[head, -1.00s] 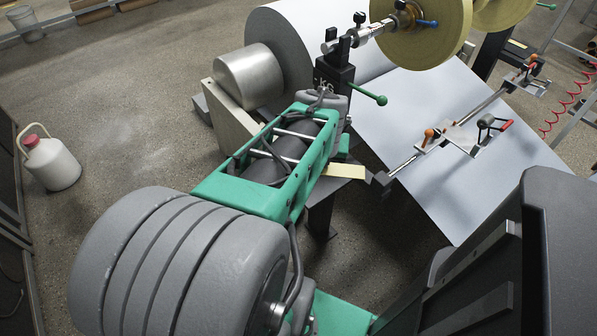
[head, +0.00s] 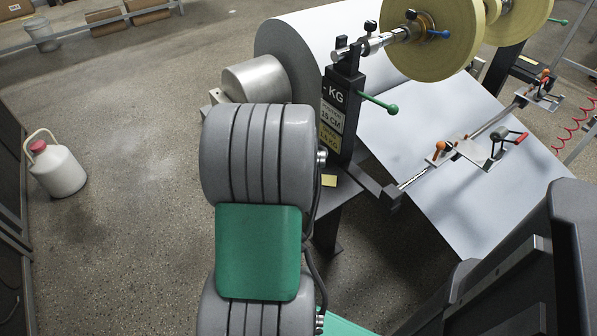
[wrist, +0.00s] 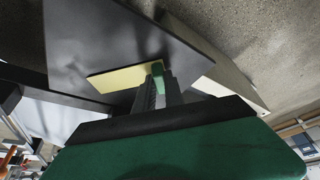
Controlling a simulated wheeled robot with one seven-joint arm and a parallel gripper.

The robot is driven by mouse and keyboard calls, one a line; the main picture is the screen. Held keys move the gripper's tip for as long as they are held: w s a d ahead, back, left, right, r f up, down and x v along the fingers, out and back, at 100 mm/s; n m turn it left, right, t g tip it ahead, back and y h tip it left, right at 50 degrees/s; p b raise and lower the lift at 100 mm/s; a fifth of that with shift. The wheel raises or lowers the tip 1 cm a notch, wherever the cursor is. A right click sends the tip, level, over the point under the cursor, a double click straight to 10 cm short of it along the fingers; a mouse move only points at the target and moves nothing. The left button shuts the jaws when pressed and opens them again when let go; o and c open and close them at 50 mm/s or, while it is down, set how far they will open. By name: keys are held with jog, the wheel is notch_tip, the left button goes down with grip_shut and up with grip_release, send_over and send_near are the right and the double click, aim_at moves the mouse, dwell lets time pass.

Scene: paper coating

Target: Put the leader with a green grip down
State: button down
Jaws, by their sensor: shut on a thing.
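The leader (wrist: 122,77) is a flat, pale yellow strip with a green grip (wrist: 158,78) at one end. In the wrist view my gripper (wrist: 158,88) is shut on the green grip, and the strip extends left from it. The strip lies over a dark flat plate (wrist: 85,35); I cannot tell whether it touches the plate. In the head view a small part of the yellow leader (head: 329,181) shows beside the black stand (head: 343,115). My arm hides the gripper and the green grip there.
A large white paper roll (head: 290,50) and its sheet (head: 440,150) are behind and right. Yellow rolls (head: 432,45) hang on a shaft with a green-knobbed lever (head: 392,108) below. A clamp bar (head: 465,140) crosses the sheet. A white jug (head: 58,172) stands on open floor at left.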

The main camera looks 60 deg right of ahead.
jog(key=shift+f, duration=0.15)
jog(key=c, duration=1.4)
grip_release()
jog(key=shift+c, duration=0.2)
